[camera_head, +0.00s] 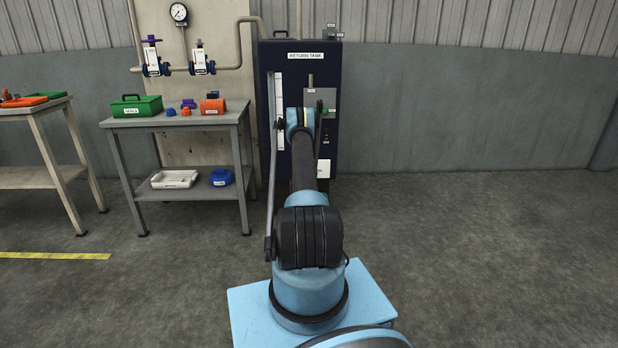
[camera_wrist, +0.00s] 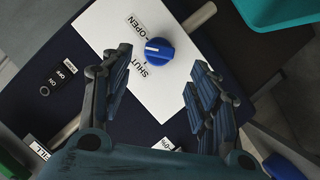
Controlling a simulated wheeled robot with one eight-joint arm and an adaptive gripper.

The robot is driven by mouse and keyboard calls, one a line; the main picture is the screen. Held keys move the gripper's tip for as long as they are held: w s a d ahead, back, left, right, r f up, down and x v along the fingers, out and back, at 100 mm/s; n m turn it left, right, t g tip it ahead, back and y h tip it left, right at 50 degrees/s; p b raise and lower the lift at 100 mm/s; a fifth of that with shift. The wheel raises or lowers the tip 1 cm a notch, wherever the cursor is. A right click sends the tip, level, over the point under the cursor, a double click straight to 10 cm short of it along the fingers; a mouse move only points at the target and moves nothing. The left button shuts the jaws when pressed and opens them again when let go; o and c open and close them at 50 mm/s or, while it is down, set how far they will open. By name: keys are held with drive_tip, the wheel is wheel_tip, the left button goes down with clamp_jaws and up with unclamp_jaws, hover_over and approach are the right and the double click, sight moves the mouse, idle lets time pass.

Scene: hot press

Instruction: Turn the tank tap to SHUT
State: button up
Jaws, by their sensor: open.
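In the wrist view a round blue tap knob (camera_wrist: 160,51) sits on a white plate (camera_wrist: 172,101) with labels OPEN and SHUT. The white mark on the knob points left, between the OPEN label (camera_wrist: 140,26) on the upper left and the SHUT label (camera_wrist: 140,62) on the lower left. My gripper (camera_wrist: 159,65) is open, one finger on each side of the knob in the picture; I see no contact. In the head view the dark blue return tank (camera_head: 266,90) stands against the wall; my arm hides the knob and the gripper there.
An ON/OFF switch (camera_wrist: 52,86) lies left of the plate in the wrist view. A grey bench (camera_head: 180,122) with a green box (camera_head: 137,106) stands left of the tank. Two valves with white tags (camera_head: 152,62) hang on the wall pipe. The floor to the right is clear.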

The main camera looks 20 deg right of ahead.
drive_tip(key=v, duration=0.6)
drive_tip(key=shift+s, duration=0.1)
